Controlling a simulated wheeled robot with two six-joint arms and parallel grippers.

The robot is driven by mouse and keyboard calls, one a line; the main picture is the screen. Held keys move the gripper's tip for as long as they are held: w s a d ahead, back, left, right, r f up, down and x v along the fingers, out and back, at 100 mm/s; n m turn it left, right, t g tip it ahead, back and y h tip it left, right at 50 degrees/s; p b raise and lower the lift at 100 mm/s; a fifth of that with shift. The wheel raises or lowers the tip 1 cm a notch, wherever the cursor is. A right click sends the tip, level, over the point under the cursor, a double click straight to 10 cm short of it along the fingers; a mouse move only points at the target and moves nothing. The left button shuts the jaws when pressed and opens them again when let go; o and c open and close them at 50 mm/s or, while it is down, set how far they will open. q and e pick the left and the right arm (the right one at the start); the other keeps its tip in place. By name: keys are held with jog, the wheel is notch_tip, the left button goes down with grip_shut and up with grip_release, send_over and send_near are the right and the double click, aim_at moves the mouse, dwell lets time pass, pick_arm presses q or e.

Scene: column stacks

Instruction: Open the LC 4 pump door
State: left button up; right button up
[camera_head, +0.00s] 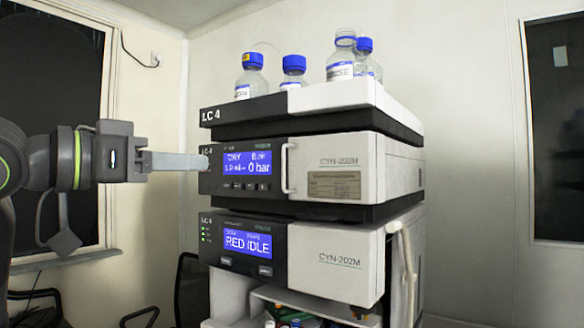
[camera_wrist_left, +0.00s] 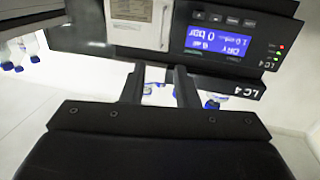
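The LC 4 pump (camera_head: 235,185) is the middle unit of a stack, with a black front and a blue display reading 0 bar. Its pale door panel (camera_head: 335,160) has a white vertical handle (camera_head: 285,168) at its left edge. The door looks closed. In the left wrist view, which is upside down, the handle (camera_wrist_left: 164,26) shows at the top. My left gripper (camera_head: 205,162) points at the pump's front left of the display, away from the handle. Its two fingers (camera_wrist_left: 160,75) stand apart with nothing held between them. My right gripper is not in view.
A lower unit (camera_head: 335,262) with a RED IDLE display sits below the pump. Blue-capped bottles (camera_head: 250,78) stand in the top tray (camera_head: 330,97). A pale tube (camera_head: 408,260) hangs at the lower right. Chairs (camera_head: 190,285) stand behind at the lower left.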

pick_arm(q)
jog(key=p, duration=0.7)
send_near(324, 168)
jog(key=w, duration=0.6)
jog(key=shift+w+a+r, duration=0.2)
jog(key=shift+w+a, duration=0.05)
jog(key=shift+a, duration=0.05)
grip_shut()
